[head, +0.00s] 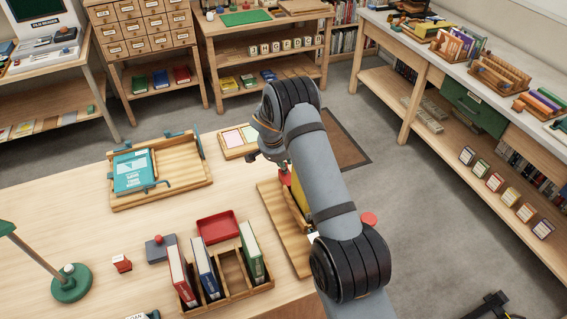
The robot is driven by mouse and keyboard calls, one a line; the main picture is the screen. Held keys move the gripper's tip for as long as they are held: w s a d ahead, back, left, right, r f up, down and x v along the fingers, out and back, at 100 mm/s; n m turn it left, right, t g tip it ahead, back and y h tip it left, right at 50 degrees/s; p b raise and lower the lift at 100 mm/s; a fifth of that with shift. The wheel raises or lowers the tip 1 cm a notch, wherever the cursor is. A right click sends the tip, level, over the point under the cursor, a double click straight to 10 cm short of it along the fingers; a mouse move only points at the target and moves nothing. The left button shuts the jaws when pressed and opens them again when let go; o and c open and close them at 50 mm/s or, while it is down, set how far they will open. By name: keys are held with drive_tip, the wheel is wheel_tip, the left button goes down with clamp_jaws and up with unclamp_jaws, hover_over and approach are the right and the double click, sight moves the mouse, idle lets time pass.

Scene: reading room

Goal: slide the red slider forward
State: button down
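A wooden board (273,217) lies near the right edge of the table, partly hidden by my arm. A small red piece (285,178) shows at its far end, right below my gripper (270,160); it looks like the red slider. A yellow strip (298,192) runs beside it along the board. A round red knob (368,219) shows on the other side of my arm. My gripper points down over the board's far end. Its fingers are small and partly hidden, so I cannot tell whether they are open or touch the red piece.
A wooden tray (185,175) with a teal book stands at the back left. A rack (232,272) of upright books and a red tray (218,226) are near the front. A green lamp (70,283) is at the left. The table's middle is mostly clear.

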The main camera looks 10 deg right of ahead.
drive_tip(key=shift+w+r, duration=0.2)
drive_tip(key=shift+s+f+b, duration=0.3)
drive_tip(key=shift+f+b, duration=0.05)
drive_tip(key=shift+b, duration=0.85)
drive_tip(key=shift+s+d+b, duration=0.15)
drive_tip(key=shift+s+b, duration=0.25)
drive_tip(key=shift+b, duration=0.2)
drive_tip(key=shift+s+d+r+b, duration=0.1)
drive_tip(key=shift+s+r+b, duration=0.15)
drive_tip(key=shift+s+b, duration=0.3)
drive_tip(key=shift+s, duration=0.1)
drive_tip(key=c, duration=1.6)
unclamp_jaws()
drive_tip(key=shift+s, duration=0.1)
drive_tip(key=shift+r, duration=0.1)
